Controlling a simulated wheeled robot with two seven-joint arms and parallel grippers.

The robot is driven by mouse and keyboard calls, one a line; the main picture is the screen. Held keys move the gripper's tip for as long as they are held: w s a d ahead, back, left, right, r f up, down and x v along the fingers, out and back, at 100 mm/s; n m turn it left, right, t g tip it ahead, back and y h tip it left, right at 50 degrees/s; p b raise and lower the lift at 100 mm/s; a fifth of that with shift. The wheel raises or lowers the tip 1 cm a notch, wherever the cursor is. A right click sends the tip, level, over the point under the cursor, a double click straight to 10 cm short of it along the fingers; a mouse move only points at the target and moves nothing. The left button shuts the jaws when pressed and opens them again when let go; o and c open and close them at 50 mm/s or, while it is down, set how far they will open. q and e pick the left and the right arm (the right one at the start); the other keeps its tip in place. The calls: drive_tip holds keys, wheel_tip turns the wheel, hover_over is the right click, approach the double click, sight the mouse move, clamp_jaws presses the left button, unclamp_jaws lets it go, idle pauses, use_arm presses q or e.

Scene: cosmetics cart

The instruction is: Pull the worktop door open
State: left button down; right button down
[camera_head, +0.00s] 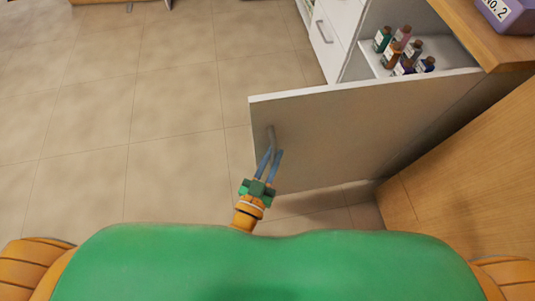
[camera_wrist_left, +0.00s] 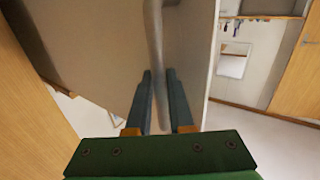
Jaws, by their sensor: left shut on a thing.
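The worktop door (camera_head: 335,135) is a large pale panel that stands swung open from the cabinet, with its top edge running from the left up to the right. Its grey bar handle (camera_head: 270,137) is near the door's free edge on the left. My left gripper (camera_head: 270,155) is shut on the handle. In the left wrist view the door (camera_wrist_left: 95,50) fills the left, and the handle (camera_wrist_left: 154,35) runs down between the two fingers of the gripper (camera_wrist_left: 159,75). My right gripper is not in view.
Several small corked bottles (camera_head: 403,52) stand on a white shelf inside the open cabinet. A white drawer front (camera_head: 325,35) is beyond it. A purple box (camera_head: 507,14) sits on the wooden worktop (camera_head: 475,35). A wooden panel (camera_head: 470,165) stands at right. Tiled floor (camera_head: 120,110) at left is clear.

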use_arm(q)
drive_tip(key=shift+s+d+r, duration=0.1)
drive_tip(key=shift+s+d, duration=0.05)
drive_tip(key=shift+s, duration=0.05)
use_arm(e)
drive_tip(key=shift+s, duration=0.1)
use_arm(q)
drive_tip(key=c, duration=0.8)
unclamp_jaws()
drive_tip(key=shift+d, duration=0.1)
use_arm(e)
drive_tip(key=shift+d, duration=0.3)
use_arm(q)
drive_tip(key=v, duration=0.7)
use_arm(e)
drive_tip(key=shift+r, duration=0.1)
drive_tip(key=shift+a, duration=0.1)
